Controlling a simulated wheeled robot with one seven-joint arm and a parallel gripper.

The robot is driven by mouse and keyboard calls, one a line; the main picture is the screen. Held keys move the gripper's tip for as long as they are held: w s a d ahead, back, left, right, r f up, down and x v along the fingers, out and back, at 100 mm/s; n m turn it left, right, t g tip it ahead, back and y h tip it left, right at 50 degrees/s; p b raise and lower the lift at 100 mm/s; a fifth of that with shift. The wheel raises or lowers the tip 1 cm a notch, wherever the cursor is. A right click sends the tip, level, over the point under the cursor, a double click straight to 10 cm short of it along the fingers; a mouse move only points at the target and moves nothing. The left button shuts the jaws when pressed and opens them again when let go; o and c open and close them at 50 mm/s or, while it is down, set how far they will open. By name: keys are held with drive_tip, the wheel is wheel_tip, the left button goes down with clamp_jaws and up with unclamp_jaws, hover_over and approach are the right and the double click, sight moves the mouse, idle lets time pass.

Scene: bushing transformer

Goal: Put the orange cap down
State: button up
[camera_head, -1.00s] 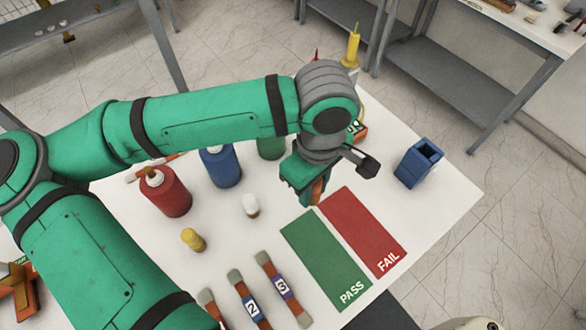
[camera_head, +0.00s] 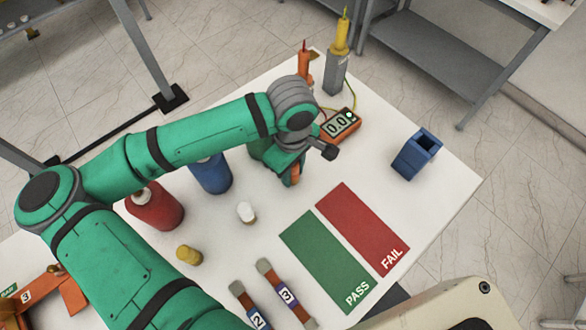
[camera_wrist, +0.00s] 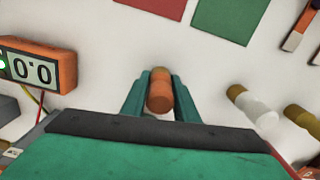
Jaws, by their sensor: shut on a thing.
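The orange cap (camera_wrist: 160,95) is between the two green fingers of my gripper (camera_wrist: 160,84) in the wrist view, and the gripper is shut on it. In the head view a bit of the orange cap (camera_head: 296,173) shows below my gripper (camera_head: 292,180). It is beside the upper left corner of the red FAIL mat, over white tabletop (camera_head: 285,200). I cannot tell whether the cap touches the table.
A white cap (camera_head: 246,212) and a yellow cap (camera_head: 189,255) stand left of the green PASS mat (camera_head: 325,262). Red (camera_head: 155,208) and blue (camera_head: 212,172) bottles stand further left. A meter (camera_head: 340,125) reading 0.0 is behind; a blue holder (camera_head: 415,155) is right.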

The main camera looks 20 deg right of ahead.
drive_tip(key=shift+s+d+f, duration=0.2)
drive_tip(key=shift+s, duration=0.15)
drive_tip(key=shift+f, duration=0.1)
drive_tip(key=o, duration=1.1)
drive_tip(key=shift+a, duration=0.1)
drive_tip(key=shift+c, duration=0.2)
wheel_tip(320, 180, up, 12)
drive_tip(key=shift+r, duration=0.15)
drive_tip(key=shift+w, duration=0.1)
